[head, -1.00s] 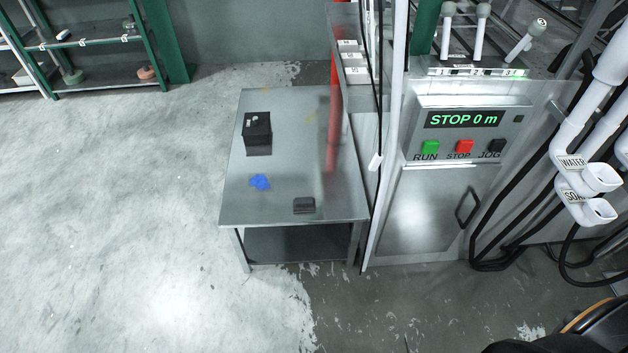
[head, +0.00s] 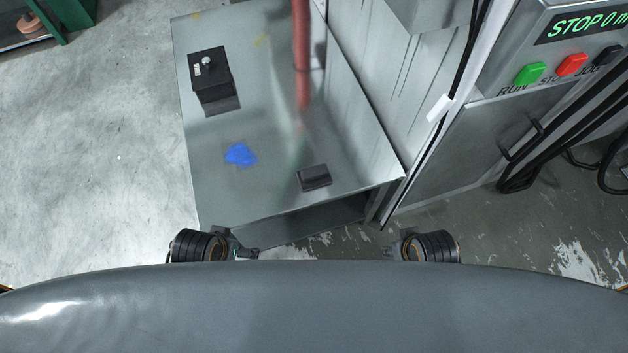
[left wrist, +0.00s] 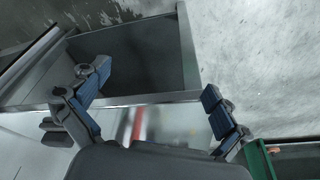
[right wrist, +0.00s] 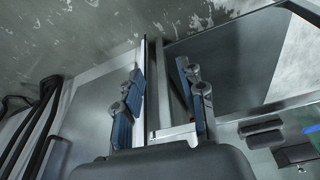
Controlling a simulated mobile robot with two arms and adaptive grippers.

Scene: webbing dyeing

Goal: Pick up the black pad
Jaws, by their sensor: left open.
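The black pad (head: 314,177) is a small dark block lying flat on the metal table (head: 285,190), near its front right corner. It also shows in the right wrist view (right wrist: 265,139), at the right. In the left wrist view a dark shape that may be the pad is partly behind a finger. My left gripper (head: 246,248) is in front of the table's front edge, left of the pad, with its fingers wide apart and empty (left wrist: 155,95). My right gripper (head: 393,248) is in front of the table's right corner, with its fingers apart and empty (right wrist: 162,82). Neither touches the pad.
A black box (head: 211,75) stands at the table's back left. A blue crumpled piece (head: 240,154) lies left of the pad. The machine panel with buttons (head: 570,64) stands to the right. Black hoses (head: 560,135) hang beside it. The tabletop between these objects is clear.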

